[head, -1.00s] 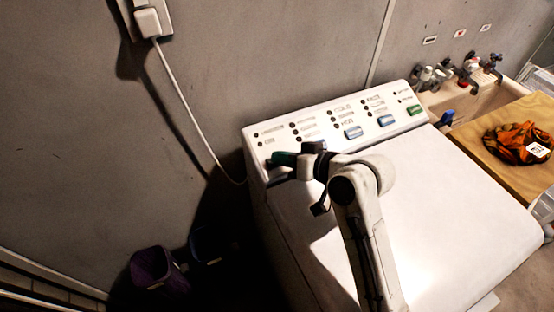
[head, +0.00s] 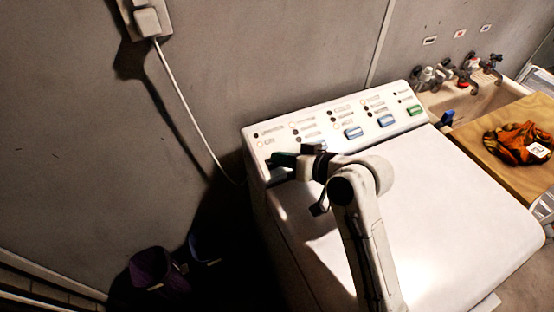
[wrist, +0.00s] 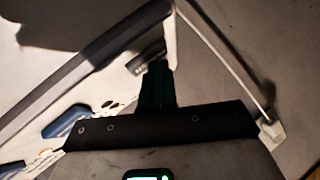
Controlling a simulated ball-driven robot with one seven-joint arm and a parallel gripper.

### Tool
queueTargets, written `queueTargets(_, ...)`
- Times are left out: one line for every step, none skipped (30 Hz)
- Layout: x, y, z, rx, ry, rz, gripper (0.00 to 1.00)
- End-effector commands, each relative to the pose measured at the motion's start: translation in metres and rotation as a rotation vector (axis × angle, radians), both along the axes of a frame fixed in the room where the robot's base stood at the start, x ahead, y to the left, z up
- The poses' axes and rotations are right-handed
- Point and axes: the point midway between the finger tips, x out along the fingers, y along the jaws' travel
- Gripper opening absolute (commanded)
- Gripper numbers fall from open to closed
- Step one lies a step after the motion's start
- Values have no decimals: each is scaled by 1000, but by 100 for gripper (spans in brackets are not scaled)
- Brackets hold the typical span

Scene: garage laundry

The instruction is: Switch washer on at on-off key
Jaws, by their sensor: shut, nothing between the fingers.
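The washer (head: 440,185) is white, with a sloped control panel (head: 330,112) along its back edge. My gripper (head: 279,159) is at the panel's left end, with its green fingers shut and empty. In the wrist view the green fingers (wrist: 156,82) point at a small grey key-like block (wrist: 147,60); I cannot tell whether they touch or press it. The on-off key is not clearly visible in the head view, where my gripper covers that end. Several indicator dots on the panel show pale or orange, including one by the lettering (head: 267,141) at the left.
Blue keys (head: 353,132) and a green key (head: 415,110) sit farther right on the panel. A white cord (head: 190,100) hangs on the wall behind. A sink with taps (head: 470,72) and a board with an orange cloth (head: 518,143) are at right. Dark bins (head: 155,270) stand lower left.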

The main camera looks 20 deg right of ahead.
Motion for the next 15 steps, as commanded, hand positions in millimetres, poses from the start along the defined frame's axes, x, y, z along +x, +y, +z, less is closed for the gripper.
queueTargets(-1,1,-5,0,12,2,0)
queueTargets(-1,1,-5,0,12,2,0)
queueTargets(-1,1,-6,0,13,2,0)
queueTargets(-1,1,-6,0,13,2,0)
queueTargets(-1,1,-6,-1,13,3,0)
queueTargets(-1,1,-6,-1,13,3,0)
queueTargets(-1,1,-6,-1,14,2,0)
queueTargets(-2,1,-6,-1,15,2,0)
queueTargets(-2,1,-5,-1,15,2,0)
queueTargets(-2,1,-4,-1,15,2,0)
queueTargets(-3,1,-3,-1,15,2,0)
queueTargets(-3,1,-2,-1,16,3,0)
queueTargets(-4,1,0,-1,16,3,0)
queueTargets(-5,1,1,-1,16,3,0)
queueTargets(-6,1,4,-1,16,3,0)
